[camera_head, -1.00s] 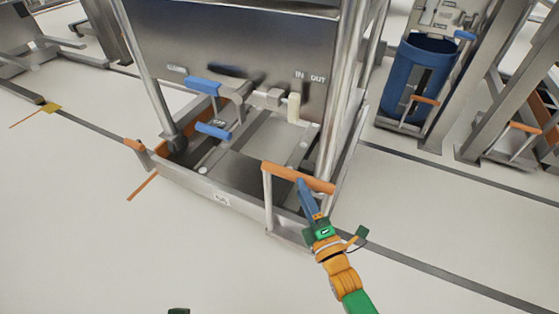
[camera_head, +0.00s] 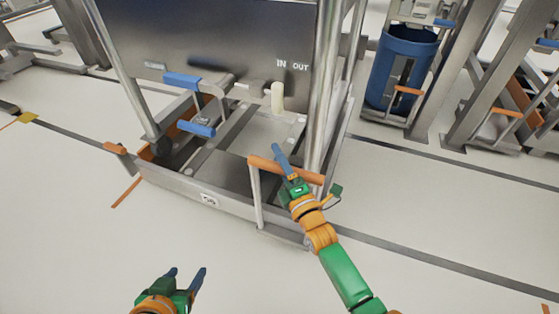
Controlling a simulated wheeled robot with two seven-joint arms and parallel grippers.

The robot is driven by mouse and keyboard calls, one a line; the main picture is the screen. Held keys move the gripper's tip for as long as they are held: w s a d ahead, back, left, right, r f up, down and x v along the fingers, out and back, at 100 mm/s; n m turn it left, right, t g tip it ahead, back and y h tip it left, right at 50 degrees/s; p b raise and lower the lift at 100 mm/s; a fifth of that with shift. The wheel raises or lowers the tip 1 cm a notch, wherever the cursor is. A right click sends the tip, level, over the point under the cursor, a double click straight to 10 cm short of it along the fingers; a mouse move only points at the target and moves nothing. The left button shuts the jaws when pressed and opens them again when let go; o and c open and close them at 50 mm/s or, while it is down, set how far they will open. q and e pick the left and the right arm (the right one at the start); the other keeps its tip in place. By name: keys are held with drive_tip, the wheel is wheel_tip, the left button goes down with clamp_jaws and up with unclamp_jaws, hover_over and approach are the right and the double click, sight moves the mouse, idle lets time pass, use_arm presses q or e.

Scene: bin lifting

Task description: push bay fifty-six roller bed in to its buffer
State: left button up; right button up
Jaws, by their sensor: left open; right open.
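The roller bed (camera_head: 232,204) is a low metal frame with a plate on its front that seems to read 56. It sits under a large steel machine panel (camera_head: 215,45) marked IN and OUT. An orange push handle (camera_head: 285,169) stands on posts at its front right. My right gripper (camera_head: 279,152) is open at the orange handle, its blue fingers over the bar; I cannot tell whether it touches. My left gripper (camera_head: 186,275) is open and empty above the floor at the bottom, apart from the bed.
Blue lever handles (camera_head: 197,128) and a pale upright knob (camera_head: 277,98) show on the machine. A blue drum (camera_head: 402,65) stands in a neighbouring bay at the right. A dark floor strip (camera_head: 420,255) runs across. The front floor is clear.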

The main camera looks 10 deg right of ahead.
clamp_jaws()
idle(1.4)
